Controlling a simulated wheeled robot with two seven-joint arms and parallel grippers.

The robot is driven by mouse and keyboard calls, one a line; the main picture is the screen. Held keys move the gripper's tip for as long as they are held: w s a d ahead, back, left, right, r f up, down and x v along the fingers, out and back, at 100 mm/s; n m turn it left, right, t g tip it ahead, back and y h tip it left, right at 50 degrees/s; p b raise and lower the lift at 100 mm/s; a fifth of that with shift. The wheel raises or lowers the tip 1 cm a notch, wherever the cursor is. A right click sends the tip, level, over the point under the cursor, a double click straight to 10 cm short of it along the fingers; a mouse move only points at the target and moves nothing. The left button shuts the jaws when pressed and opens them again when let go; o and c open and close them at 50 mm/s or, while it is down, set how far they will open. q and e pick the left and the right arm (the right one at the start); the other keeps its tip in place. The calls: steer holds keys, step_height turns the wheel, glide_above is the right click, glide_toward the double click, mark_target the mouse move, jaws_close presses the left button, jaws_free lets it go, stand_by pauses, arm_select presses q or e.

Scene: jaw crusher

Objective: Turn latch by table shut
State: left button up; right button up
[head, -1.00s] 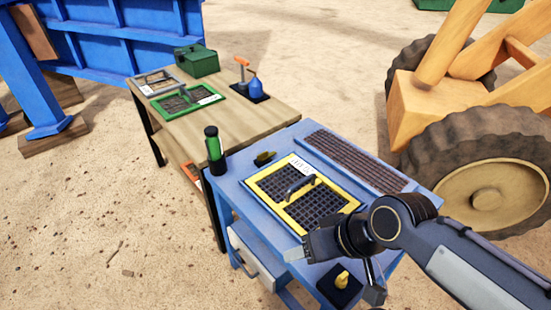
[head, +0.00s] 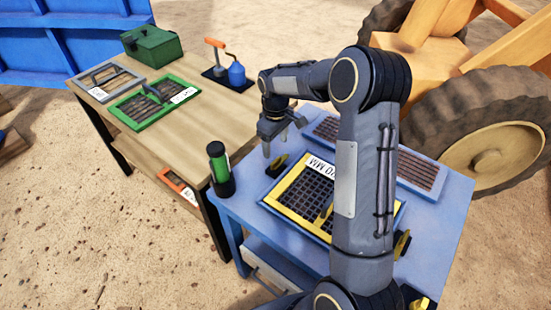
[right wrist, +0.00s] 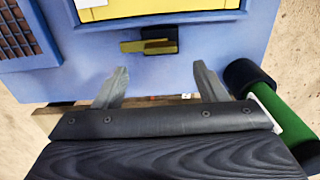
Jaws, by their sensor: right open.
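The latch by the table (head: 277,165) is a small black block with a dull yellow bar, on the blue bench beside the yellow screen. In the right wrist view the latch (right wrist: 150,44) lies ahead of the fingertips, its bar roughly parallel to the screen's near edge. My right gripper (head: 283,138) is open and empty, pointing down just above the latch. In the right wrist view the gripper (right wrist: 160,68) has its fingers spread, apart from the latch. A second latch (head: 402,244) shows at the screen's opposite side, partly hidden by my arm. My left gripper is not in view.
The yellow-framed screen (head: 292,203) lies on the blue bench (head: 450,205). A green-black bottle (head: 220,170) stands at the bench corner, close beside my gripper in the right wrist view (right wrist: 280,125). The wooden table (head: 175,135) adjoins, holding a green screen (head: 150,103) and a green box (head: 152,46).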

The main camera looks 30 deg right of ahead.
mark_target(276, 160)
step_height(276, 160, down, 7)
steer(key=shift+f, duration=0.15)
steer(key=shift+c, duration=0.2)
steer(key=c, duration=0.9)
